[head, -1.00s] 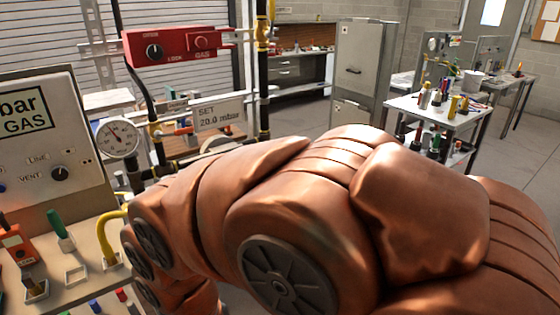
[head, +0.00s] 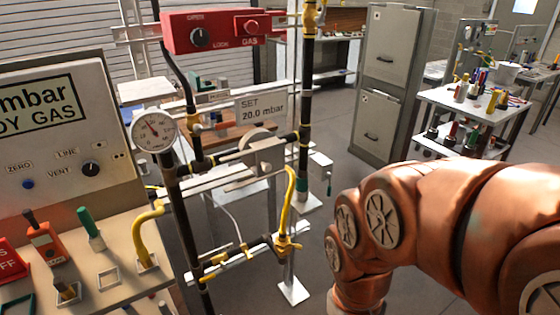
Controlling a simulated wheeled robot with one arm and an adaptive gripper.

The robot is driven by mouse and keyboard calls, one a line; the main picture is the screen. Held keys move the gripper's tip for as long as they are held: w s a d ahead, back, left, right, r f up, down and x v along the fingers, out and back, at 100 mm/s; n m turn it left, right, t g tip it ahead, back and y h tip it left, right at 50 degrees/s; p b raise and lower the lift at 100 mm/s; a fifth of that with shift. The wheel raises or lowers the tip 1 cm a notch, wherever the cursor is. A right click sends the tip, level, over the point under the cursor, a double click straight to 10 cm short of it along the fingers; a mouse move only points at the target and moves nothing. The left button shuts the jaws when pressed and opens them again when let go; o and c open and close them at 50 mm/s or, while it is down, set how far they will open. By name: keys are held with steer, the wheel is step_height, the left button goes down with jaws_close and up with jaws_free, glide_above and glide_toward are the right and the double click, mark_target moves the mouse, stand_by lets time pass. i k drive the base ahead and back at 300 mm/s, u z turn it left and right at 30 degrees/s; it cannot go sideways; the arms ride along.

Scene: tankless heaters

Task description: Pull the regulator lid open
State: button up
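A grey rounded fitting (head: 265,152), which looks like the regulator, sits on the gas pipework below a sign reading "SET 20.0 mbar" (head: 262,108). I cannot make out clearly whether its lid is open or shut. My copper-coloured arm fills the lower right, to the right of the pipework and apart from it. The arm bends down out of the bottom of the picture, and my gripper is not in view.
A pressure gauge (head: 154,130) and a red gas box (head: 215,30) are on the rig. A yellow pipe (head: 291,205) runs below the fitting. A panel (head: 60,130) and tool bench stand left. A filing cabinet (head: 390,75) and white cart (head: 470,105) stand behind. Floor shows between.

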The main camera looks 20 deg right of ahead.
mark_target(271, 160)
steer(key=z, duration=1.9)
steer(key=k, duration=1)
steer(key=u, duration=1.95)
steer(key=i, duration=0.5)
steer(key=u, duration=0.05)
